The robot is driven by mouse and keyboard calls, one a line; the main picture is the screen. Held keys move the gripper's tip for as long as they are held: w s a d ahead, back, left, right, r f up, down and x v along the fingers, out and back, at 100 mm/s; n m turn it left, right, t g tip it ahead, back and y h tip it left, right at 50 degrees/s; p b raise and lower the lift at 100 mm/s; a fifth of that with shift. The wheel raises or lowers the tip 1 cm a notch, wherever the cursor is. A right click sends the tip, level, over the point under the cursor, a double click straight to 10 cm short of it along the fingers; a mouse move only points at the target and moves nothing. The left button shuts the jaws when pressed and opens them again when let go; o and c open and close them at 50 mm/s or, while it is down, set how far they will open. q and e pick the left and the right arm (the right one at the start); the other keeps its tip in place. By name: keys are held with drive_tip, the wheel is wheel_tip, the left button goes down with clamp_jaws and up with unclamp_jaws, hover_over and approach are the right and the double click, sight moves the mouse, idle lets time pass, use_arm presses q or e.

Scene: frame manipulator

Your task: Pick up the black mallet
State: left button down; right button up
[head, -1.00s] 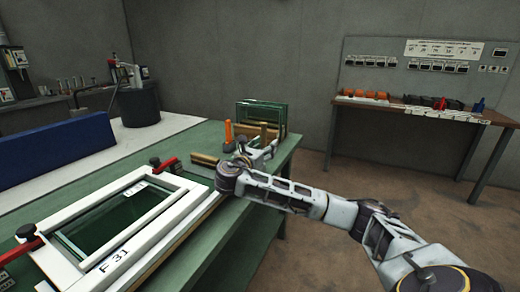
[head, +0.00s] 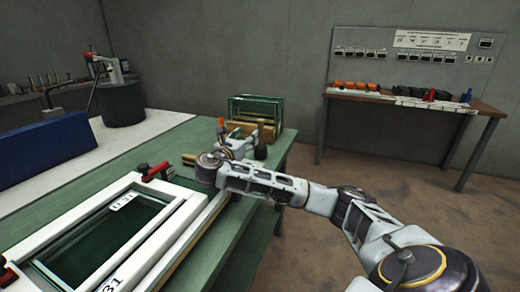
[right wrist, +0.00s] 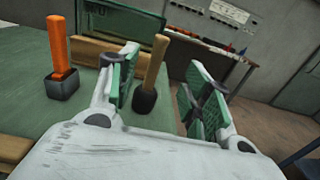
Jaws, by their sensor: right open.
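The black mallet (right wrist: 145,98) stands head down on the green table, its light wooden handle pointing up and leaning slightly. In the right wrist view it shows between the two fingers of my right gripper (right wrist: 163,85), nearer the left finger. The fingers are spread and do not grip it. In the head view the mallet (head: 261,150) stands just right of my right gripper (head: 239,143). An orange-handled hammer with a dark block head (right wrist: 62,85) stands left of the gripper. My left gripper is out of view.
A rack of glass panes (head: 255,108) stands behind the mallet. A white window frame (head: 160,238) with red clamps lies on the green table (head: 172,140) at front left. The table's right edge is close by. A side bench (head: 400,98) stands against the back wall.

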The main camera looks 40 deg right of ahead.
sight(260, 127)
drive_tip(key=b+x, duration=0.1)
drive_tip(key=x, duration=0.6)
drive_tip(key=shift+w+d+f, duration=0.1)
drive_tip(key=shift+d, duration=0.05)
drive_tip(key=shift+w+d, duration=0.3)
drive_tip(key=shift+d, duration=0.2)
drive_tip(key=shift+w+d+b, duration=0.25)
drive_tip(key=shift+d+b, duration=0.25)
drive_tip(key=b+x, duration=0.1)
drive_tip(key=x, duration=0.2)
drive_tip(key=shift+w+d+f, duration=0.1)
drive_tip(key=shift+d+f, duration=0.1)
drive_tip(key=shift+d, duration=0.05)
drive_tip(key=shift+w+d, duration=0.15)
drive_tip(key=shift+d, duration=0.15)
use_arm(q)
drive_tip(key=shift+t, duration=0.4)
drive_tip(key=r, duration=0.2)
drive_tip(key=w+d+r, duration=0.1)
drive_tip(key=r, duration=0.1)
use_arm(e)
drive_tip(key=shift+r, duration=0.1)
